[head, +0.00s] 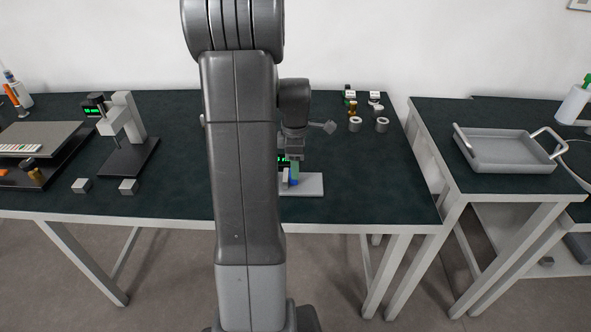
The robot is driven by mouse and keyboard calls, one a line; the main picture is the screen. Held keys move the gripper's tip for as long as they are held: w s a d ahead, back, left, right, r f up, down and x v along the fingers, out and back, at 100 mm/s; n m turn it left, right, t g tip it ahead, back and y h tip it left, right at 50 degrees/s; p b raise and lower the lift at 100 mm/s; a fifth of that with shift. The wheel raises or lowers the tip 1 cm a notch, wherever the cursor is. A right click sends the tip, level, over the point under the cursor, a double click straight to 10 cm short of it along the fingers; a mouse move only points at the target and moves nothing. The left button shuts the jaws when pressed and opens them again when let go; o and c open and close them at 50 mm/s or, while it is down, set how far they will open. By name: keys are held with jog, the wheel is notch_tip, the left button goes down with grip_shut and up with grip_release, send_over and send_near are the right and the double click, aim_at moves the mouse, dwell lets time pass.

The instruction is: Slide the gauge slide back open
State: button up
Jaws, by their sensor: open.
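The gauge sits low at the front of the dark bench, partly hidden behind my arm. Its pale base plate (312,185) sticks out to the right, and a small green-lit display (282,159) shows at its left. A small blue part (293,182) is on it, beside a light grey block. Which piece is the slide, and how far it stands open, I cannot tell. My gripper (294,171) points down right over the gauge, close to the blue part. It is open. Whether its fingers touch the gauge cannot be made out.
Left on the bench (185,190) stand a grey stand with a green display (128,135) and two small metal blocks (81,186). Several small cylinders (355,124) stand at the back right. A grey tray (505,165) is on the right table. The bench right of the gauge is clear.

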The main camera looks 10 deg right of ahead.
notch_tip(320, 180, up, 11)
jog(key=shift+f, duration=0.1)
dwell(0.4)
notch_tip(320, 180, down, 14)
jog(key=shift+a+r, duration=0.1)
jog(key=shift+w+a, duration=0.15)
jog(key=shift+a, duration=0.3)
